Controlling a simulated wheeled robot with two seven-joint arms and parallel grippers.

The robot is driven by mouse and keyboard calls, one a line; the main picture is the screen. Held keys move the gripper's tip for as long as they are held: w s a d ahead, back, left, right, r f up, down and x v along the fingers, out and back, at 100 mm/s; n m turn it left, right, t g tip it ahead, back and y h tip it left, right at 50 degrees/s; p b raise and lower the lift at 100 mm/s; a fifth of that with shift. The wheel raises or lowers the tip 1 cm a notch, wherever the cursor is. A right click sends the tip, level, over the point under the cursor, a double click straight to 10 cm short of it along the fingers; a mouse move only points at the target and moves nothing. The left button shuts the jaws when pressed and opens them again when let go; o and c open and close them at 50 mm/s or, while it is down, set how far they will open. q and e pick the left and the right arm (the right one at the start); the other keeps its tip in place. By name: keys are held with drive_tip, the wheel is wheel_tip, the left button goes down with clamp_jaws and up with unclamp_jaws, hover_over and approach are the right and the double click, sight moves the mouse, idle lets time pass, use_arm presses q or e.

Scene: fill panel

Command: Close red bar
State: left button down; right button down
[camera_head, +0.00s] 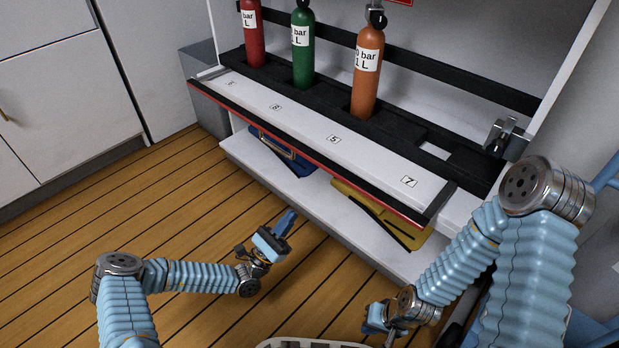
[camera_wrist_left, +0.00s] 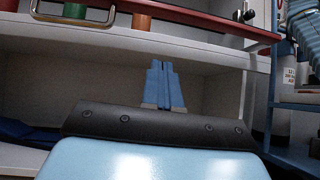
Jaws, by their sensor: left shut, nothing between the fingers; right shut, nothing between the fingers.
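The red bar (camera_head: 300,149) is a long dark strip with a red edge along the front of the bottle rack, under the white numbered ledge. It also runs across the top of the left wrist view (camera_wrist_left: 215,32). My left gripper (camera_head: 287,222) is shut and empty, below and in front of the bar, over the floor. Its blue fingers are pressed together in the left wrist view (camera_wrist_left: 164,87), apart from the bar. My right gripper (camera_head: 376,320) is low near the front of the picture, shut and empty, apart from the bar; its fingertips are hard to make out.
Red (camera_head: 252,38), green (camera_head: 302,58) and orange (camera_head: 365,85) bottles stand in the black rack. The lower shelf (camera_head: 325,205) holds a blue case (camera_head: 285,155) and a yellow case (camera_head: 375,210). Grey cabinets (camera_head: 60,80) stand at left. Wooden floor (camera_head: 150,205) is clear at left.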

use_arm(q)
drive_tip(key=w+d+r+n+t+y, duration=0.1)
drive_tip(key=w+d+r+t, duration=0.1)
drive_tip(key=w+r, duration=0.5)
drive_tip(key=shift+d+r+n+y+b, duration=0.4)
drive_tip(key=shift+d+r+b, duration=0.05)
drive_tip(key=shift+r, duration=1.55)
